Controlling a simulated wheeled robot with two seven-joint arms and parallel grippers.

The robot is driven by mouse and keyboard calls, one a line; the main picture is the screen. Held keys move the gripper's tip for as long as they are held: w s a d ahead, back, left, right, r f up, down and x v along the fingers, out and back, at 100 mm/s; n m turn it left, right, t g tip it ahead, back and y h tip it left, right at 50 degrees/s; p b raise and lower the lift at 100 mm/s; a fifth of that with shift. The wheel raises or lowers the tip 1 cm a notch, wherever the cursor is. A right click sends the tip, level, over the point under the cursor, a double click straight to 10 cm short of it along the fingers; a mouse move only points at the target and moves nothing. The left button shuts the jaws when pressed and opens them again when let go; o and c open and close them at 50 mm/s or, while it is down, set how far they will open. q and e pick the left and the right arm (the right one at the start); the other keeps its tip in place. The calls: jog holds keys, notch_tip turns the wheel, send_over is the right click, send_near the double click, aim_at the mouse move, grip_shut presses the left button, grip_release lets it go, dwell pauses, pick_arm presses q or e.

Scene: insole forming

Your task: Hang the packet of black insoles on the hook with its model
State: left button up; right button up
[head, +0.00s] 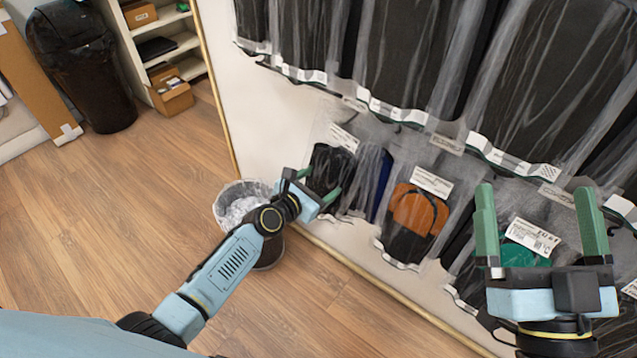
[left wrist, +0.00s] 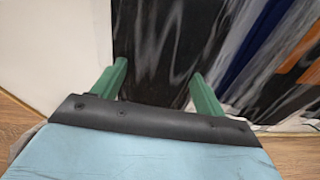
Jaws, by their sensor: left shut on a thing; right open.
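My left gripper (head: 316,186) is shut on a clear packet of black insoles (head: 328,163), low on the white display wall. In the left wrist view the black packet (left wrist: 155,50) stands between the green fingers (left wrist: 160,88). My right gripper (head: 540,222) is open, in front of a packet with a green item (head: 524,246) and a white label. A packet with a blue item (head: 378,175) hangs close beside the held one. A packet with an orange and black item (head: 418,214) hangs farther right. I cannot make out the hooks or read the model labels.
Rows of large dark packets (head: 400,55) hang above on the white wall. A bin with a light liner (head: 240,203) stands on the floor behind my left forearm. A black bin (head: 80,65) and shelves (head: 165,50) stand at upper left. The wooden floor (head: 90,220) is open.

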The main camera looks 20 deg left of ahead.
pick_arm(q)
jog(key=shift+f, duration=0.1)
pick_arm(e)
jog(key=shift+f, duration=0.1)
pick_arm(q)
jog(key=o, duration=1.1)
jog(key=shift+s, duration=0.15)
jog(key=p+v, duration=0.4)
jog(key=v, duration=0.9)
pick_arm(e)
jog(key=s+d+f+g+h, duration=0.1)
jog(key=d+f+g+h, duration=0.2)
jog(key=f+g, duration=0.7)
notch_tip(320, 180, down, 5)
jog(key=shift+r+g+h, duration=0.1)
jog(key=shift+g+h, duration=0.2)
jog(key=shift+h, duration=0.2)
pick_arm(q)
jog(key=shift+s, duration=0.1)
pick_arm(e)
jog(key=shift+d, duration=0.1)
